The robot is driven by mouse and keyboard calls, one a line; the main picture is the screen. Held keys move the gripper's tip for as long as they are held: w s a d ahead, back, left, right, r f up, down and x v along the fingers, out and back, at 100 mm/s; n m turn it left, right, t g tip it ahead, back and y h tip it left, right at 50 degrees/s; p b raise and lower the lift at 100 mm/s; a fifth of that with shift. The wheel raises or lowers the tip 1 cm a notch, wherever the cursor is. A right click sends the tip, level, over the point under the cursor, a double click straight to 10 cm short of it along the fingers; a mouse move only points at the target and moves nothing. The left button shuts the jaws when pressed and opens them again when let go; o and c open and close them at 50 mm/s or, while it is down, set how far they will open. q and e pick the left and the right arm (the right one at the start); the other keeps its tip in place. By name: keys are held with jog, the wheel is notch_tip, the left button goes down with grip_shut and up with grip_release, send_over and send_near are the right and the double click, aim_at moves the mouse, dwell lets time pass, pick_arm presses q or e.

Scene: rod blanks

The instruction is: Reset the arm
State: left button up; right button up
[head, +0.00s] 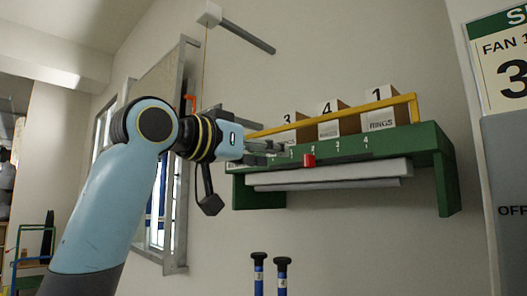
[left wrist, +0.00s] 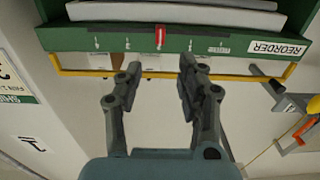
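My left arm, light blue, comes in from the left in the head view. Its gripper (head: 262,150) is in front of the left part of a green wall shelf (head: 410,146). In the left wrist view the two dark fingers of the gripper (left wrist: 158,78) are spread apart with nothing between them. The green shelf (left wrist: 225,44) lies beyond the fingertips, upside down in that view. I cannot tell whether the fingers touch it. My right gripper is in neither view.
Boxes marked 3 (head: 287,133), 4 (head: 330,128) and 1 (head: 379,119) stand on the shelf behind a yellow rail (head: 350,109). A red marker (head: 309,160) sits on its numbered front edge. Two blue posts with black tops (head: 282,275) rise below. A grey panel (head: 505,180) is at right.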

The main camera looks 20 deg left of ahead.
pick_arm(q)
jog(key=shift+s+a, duration=0.1)
jog(key=shift+s, duration=0.45)
jog(key=shift+f, duration=0.1)
